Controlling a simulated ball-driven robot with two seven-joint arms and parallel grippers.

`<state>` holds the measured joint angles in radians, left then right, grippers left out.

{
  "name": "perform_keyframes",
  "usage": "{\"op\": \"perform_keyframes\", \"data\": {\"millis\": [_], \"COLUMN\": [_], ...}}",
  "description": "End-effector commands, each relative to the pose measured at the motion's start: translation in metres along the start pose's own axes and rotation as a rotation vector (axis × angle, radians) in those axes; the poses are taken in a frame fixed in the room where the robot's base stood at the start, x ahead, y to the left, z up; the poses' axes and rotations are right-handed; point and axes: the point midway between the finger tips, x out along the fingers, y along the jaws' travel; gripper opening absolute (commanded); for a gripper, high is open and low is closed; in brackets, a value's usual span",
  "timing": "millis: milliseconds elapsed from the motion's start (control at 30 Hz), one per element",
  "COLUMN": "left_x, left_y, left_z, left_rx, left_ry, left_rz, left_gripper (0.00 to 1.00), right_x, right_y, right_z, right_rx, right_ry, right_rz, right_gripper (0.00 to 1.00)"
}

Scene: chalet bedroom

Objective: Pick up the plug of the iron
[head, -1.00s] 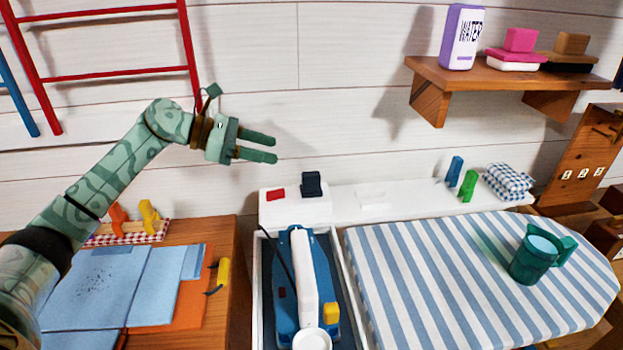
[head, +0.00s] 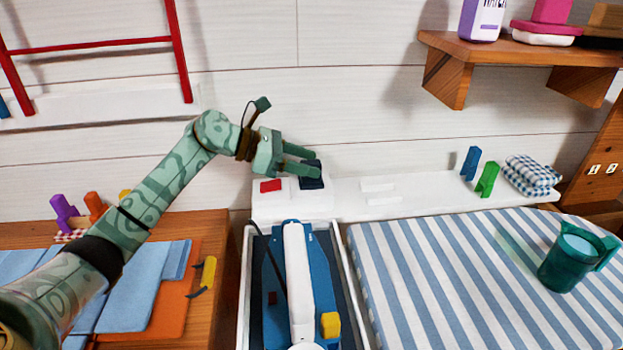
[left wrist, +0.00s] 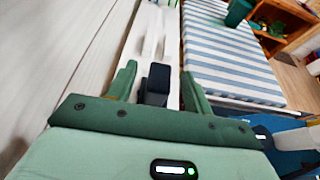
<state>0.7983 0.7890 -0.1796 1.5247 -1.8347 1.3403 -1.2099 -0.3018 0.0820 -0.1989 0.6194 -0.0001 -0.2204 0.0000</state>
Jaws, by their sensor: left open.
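A black block that looks like the iron's plug (head: 312,182) stands on the white box at the back, beside a red switch. My left gripper (head: 317,163) is open, its fingers pointing right and reaching over the plug, partly hiding it. In the left wrist view the plug (left wrist: 157,84) shows between the two open fingers; I cannot tell if they touch it. The blue iron with a white handle (head: 299,270) lies in the tray below. A dark cord (head: 271,262) runs along its left side. My right gripper is out of view.
A red switch (head: 270,186) is left of the plug. A white ledge (head: 410,200) runs right, with blue and green pegs and a checked cloth. The striped ironing board (head: 430,290) carries a green mug (head: 568,262). A wooden shelf (head: 500,52) juts out at upper right.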

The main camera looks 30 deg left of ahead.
Motion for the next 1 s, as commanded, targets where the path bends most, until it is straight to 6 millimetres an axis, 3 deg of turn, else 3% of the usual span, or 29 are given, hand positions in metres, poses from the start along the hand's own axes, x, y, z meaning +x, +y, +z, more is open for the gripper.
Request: {"op": "perform_keyframes", "data": {"millis": [33,200,433,467,600,633,1000], "left_x": [0.012,0.031,0.032,0.032,0.032,0.032,0.029], "left_y": [0.0,0.0,0.0,0.0,0.0,0.0,0.0], "left_z": [-0.002,-0.001,0.0,0.0,0.0,0.0,0.005], "left_rx": [-0.002,-0.003,-0.002,-0.002,-0.002,-0.002,0.0], "left_ry": [-0.002,0.0,0.0,0.0,0.0,0.0,0.0], "left_rz": [-0.004,-0.002,-0.001,-0.001,-0.001,-0.001,0.0], "left_gripper": [0.51,0.51,0.51,0.45,0.06,0.02,0.02], "right_x": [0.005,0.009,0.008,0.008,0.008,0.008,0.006], "right_y": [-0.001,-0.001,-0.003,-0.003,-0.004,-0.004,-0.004], "right_z": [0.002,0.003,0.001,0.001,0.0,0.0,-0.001], "right_rx": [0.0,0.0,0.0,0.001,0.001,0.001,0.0], "right_ry": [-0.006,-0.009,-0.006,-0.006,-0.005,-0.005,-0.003], "right_rz": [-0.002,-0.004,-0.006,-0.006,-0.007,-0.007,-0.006], "right_gripper": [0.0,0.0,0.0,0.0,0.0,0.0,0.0]}}
